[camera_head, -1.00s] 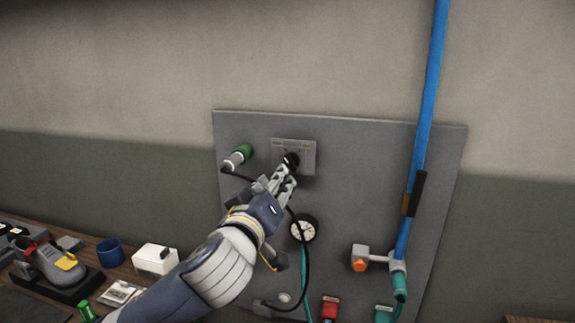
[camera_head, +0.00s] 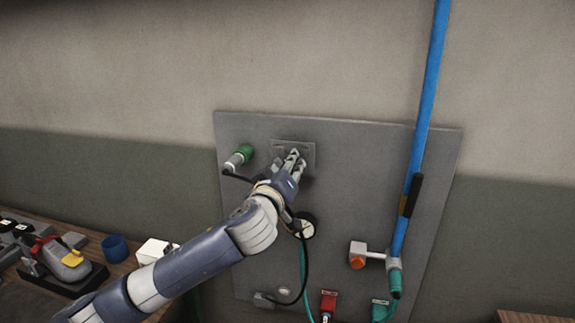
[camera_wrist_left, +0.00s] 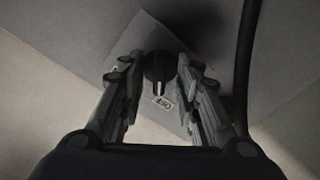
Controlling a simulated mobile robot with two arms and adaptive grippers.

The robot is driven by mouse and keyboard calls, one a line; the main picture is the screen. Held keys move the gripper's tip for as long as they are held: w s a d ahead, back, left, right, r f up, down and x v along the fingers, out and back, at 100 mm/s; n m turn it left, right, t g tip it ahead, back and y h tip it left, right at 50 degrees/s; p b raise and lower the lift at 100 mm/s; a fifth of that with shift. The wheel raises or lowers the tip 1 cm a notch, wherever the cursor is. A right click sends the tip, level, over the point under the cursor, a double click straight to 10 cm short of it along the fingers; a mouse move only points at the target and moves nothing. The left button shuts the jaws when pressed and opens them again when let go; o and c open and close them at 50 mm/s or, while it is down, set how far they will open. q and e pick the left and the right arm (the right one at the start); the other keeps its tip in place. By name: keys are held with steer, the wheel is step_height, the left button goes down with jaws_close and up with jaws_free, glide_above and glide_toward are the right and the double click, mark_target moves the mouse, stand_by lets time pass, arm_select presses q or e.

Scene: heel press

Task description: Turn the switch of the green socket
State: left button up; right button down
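A dark rotary switch knob (camera_wrist_left: 158,68) sits on a light square plate (camera_wrist_left: 207,67) in the left wrist view. The plate also shows in the head view (camera_head: 307,147), near the top of the grey panel. My left gripper (camera_head: 294,158) is in front of the plate and hides the knob there. In the left wrist view its two fingers (camera_wrist_left: 157,88) stand apart, one on each side of the knob, with a gap on the right; contact on the left is unclear. A green-ended socket or plug (camera_head: 241,156) is left of the plate. My right gripper is not in view.
A blue pipe (camera_head: 423,110) and an orange-knobbed valve (camera_head: 357,261) are at right. A shoe (camera_head: 62,259), a blue cup (camera_head: 115,248) and a white box (camera_head: 153,251) are on the bench.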

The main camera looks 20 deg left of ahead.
arm_select(q)
jaws_close()
steer(key=shift+f+m+b, duration=0.1)
steer(key=shift+m+b, duration=0.3)
steer(key=shift+m, duration=0.1)
steer(key=m+p, duration=0.4)
steer(key=m, duration=0.8)
steer(key=shift+d+m, duration=0.15)
steer(key=shift+m, duration=0.25)
steer(key=shift+p, duration=0.3)
